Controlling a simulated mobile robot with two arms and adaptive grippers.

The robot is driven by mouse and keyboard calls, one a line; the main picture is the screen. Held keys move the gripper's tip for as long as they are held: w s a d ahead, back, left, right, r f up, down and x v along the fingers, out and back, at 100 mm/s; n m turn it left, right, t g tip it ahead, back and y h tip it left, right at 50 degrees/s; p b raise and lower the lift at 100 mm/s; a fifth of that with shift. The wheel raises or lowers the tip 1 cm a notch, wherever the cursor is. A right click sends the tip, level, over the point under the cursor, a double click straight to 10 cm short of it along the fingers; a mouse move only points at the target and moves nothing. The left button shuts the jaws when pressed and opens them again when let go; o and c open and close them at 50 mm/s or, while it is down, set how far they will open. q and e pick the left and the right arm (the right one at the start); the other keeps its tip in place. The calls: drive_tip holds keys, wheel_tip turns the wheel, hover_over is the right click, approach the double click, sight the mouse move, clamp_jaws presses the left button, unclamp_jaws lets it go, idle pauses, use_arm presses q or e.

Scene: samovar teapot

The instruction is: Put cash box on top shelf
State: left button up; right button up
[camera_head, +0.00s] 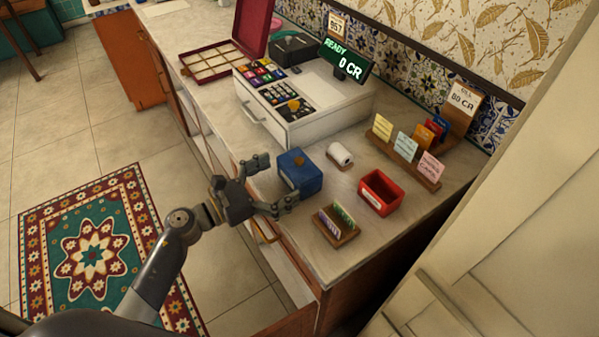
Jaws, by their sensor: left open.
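A blue box (300,172) with a gold-brown knob or coin on its lid stands on the counter (330,262) near its front edge; it looks like the cash box. My left gripper (274,183) is open at the box's left side. One finger is by its far-left corner and the other by its near side, with the box partly between them. I cannot tell whether either finger touches it. A black case (293,49) also stands at the back of the counter. I see no clear top shelf. My right gripper is out of view.
A white cash register (318,112) stands behind the box. A paper roll (340,154), a red tray (380,192), a wooden card holder (336,224) and a card rack (404,158) crowd its right. A patterned rug (60,215) lies on the floor at left.

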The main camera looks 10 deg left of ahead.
sight(287, 175)
use_arm(q)
drive_tip(key=p+x, duration=0.2)
drive_tip(key=x, duration=0.2)
drive_tip(key=shift+w+d, duration=0.1)
drive_tip(key=shift+w, duration=0.2)
drive_tip(key=shift+w+d+f, duration=0.1)
drive_tip(key=shift+w+d, duration=0.15)
drive_tip(key=shift+s, duration=0.1)
drive_tip(key=shift+c, duration=0.2)
drive_tip(key=c, duration=0.9)
drive_tip(key=shift+c, duration=0.6)
drive_tip(key=shift+a, duration=0.1)
